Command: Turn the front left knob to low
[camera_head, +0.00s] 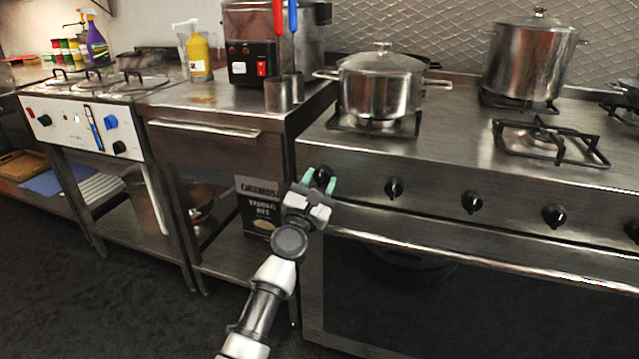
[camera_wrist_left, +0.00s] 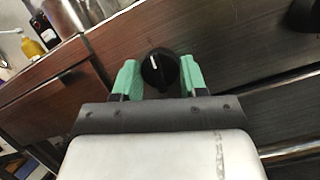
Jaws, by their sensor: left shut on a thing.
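The leftmost black stove knob (camera_head: 322,176) sits on the steel front panel of the stove. In the left wrist view the knob (camera_wrist_left: 159,70) shows a white mark that points up and slightly left. My left gripper (camera_head: 320,183) is at this knob, with one green fingertip on each side of it. In the left wrist view my left gripper (camera_wrist_left: 158,80) is shut on the knob, though the exact contact is hard to see. My right gripper is not in view.
More black knobs (camera_head: 394,188) run along the panel to the right. The oven handle (camera_head: 440,254) runs below them. A lidded pot (camera_head: 380,88) stands on the burner above, and a tall pot (camera_head: 530,62) stands at the back right. A steel counter (camera_head: 215,98) adjoins the stove's left.

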